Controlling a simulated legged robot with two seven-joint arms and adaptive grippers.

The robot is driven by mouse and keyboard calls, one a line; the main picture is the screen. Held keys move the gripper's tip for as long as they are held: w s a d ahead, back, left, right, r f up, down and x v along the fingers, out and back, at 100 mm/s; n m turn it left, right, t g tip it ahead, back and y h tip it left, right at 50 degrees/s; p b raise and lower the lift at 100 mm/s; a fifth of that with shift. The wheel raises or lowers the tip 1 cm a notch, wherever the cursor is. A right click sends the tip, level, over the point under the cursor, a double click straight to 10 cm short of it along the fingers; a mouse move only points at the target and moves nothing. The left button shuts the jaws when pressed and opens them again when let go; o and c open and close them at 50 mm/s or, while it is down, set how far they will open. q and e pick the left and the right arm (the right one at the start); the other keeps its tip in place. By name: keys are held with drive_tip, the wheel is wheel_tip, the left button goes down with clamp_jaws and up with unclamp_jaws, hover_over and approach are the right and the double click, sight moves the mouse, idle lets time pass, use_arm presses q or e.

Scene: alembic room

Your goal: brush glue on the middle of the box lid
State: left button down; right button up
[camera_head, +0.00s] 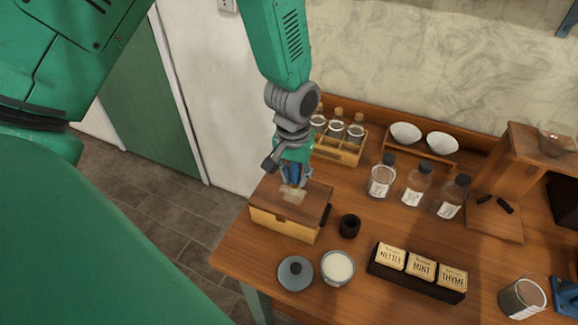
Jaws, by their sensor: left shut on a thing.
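The wooden box (283,223) stands near the left edge of the table, with a dark brown lid (315,203) on top. My left gripper (293,180) points down over the middle of the lid and is shut on a brush, mostly hidden by the fingers. A pale cream patch (293,196) shows under the fingertips at the lid's middle. I cannot tell how much of it is bristles and how much is glue. An open jar of white glue (338,267) stands in front of the box. My right gripper is out of view.
A round grey lid (295,273) lies left of the jar. A small black cup (349,226) stands right of the box. A dark rack of labelled tins (416,272) is at the front. Bottles (415,186), a vial rack (338,148) and white bowls (405,133) stand behind.

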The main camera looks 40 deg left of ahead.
use_arm(q)
drive_tip(key=shift+w+d, duration=0.25)
drive_tip(key=shift+d, duration=0.6)
drive_tip(key=shift+s, duration=0.15)
